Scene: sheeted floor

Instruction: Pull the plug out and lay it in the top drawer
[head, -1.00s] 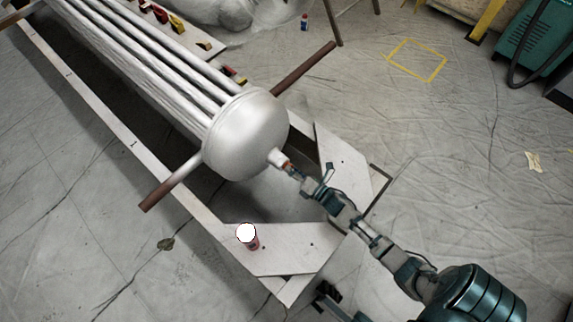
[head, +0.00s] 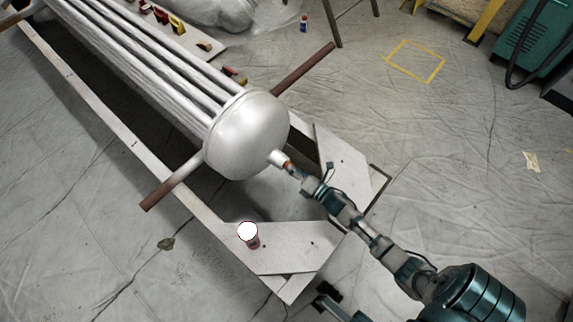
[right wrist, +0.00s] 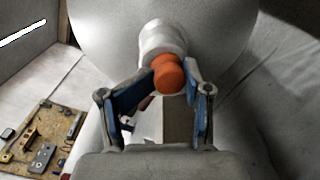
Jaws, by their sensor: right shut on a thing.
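The plug (right wrist: 168,74) is an orange, rounded piece at the end of the white nozzle (right wrist: 162,40) in the right wrist view. In the head view it is a small reddish spot (head: 287,165) at the nozzle on the vessel's domed end (head: 245,135). My right gripper (right wrist: 172,82) is shut on the plug, with a blue-padded finger on each side. No gap shows between plug and nozzle. What seems to be my left gripper (head: 326,292) shows only as a dark end at the lower edge; its jaws are unclear. No drawer is in view.
The vessel rests in a long frame (head: 125,140) with flat corner plates. A can with a white top (head: 248,234) stands on the near plate. Brown bars (head: 303,67) stick out beside the dome. A board with metal parts (right wrist: 42,140) lies lower left in the wrist view.

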